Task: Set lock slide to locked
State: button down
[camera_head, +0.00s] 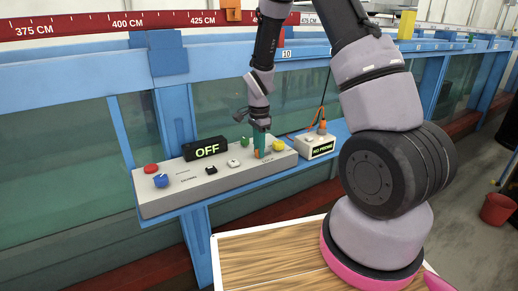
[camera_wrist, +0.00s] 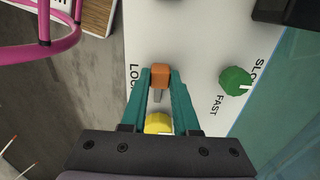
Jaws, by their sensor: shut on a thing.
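The lock slide is a small orange block (camera_wrist: 160,73) on the pale control panel (camera_head: 165,205). The word LOCK is partly visible beside it in the wrist view. My gripper (camera_wrist: 160,78) has its teal fingers closed on the block's two sides. A short grey strip shows between the fingers, from the block toward the yellow button (camera_wrist: 158,123). In the head view my gripper (camera_head: 259,146) points down at the panel's right part, with the orange slide (camera_head: 258,154) at its fingertips. I cannot read the slide's locked or unlocked setting.
A green knob (camera_wrist: 235,80) with SLOW/FAST lettering is close by. The panel also holds a red button (camera_head: 151,169), a blue knob (camera_head: 160,181) and a black OFF display (camera_head: 206,149). A NO PROBE box (camera_head: 316,146) stands right of the panel. The glass flume wall rises behind.

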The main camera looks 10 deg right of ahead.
dwell(0.4)
jog(key=shift+w+d, duration=0.2)
jog(key=shift+d, duration=0.4)
jog(key=shift+w+d, duration=0.2)
jog(key=shift+d, duration=0.4)
jog(key=c, duration=0.6)
grip_release()
jog(key=shift+c, duration=0.2)
notch_tip(320, 180, up, 11)
